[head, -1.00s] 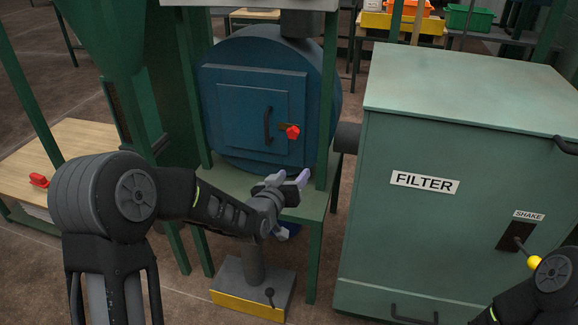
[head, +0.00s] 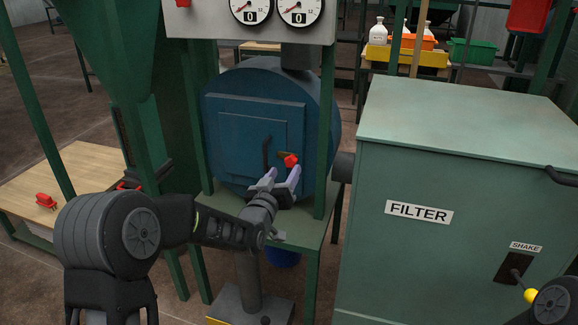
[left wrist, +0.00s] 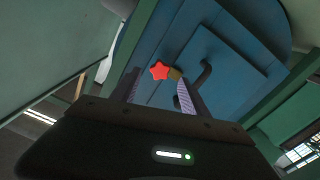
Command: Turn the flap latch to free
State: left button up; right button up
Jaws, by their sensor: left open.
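The latch (head: 289,160) is a red star-shaped knob on a short brass-coloured piece, at the right edge of the square blue flap (head: 240,135). A dark curved handle (head: 266,152) sits just left of it. My left gripper (head: 281,176) is open just below the latch, with its pale purple fingers pointing up toward it. In the left wrist view the red knob (left wrist: 159,70) shows between the two open fingers (left wrist: 158,92), beyond their tips, and looks untouched. My right gripper is not seen; only a piece of my right arm shows at the bottom right.
The flap is on a blue drum (head: 325,120) between green posts (head: 327,130). A green filter cabinet (head: 450,200) stands to the right. A gauge panel (head: 225,20) is above. A wooden table (head: 90,175) with a red item (head: 46,201) is at left.

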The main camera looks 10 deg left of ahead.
aim_at(290, 163)
pick_arm(q)
jog(key=w, duration=0.5)
jog(key=shift+d, duration=0.15)
grip_shut()
dwell(0.4)
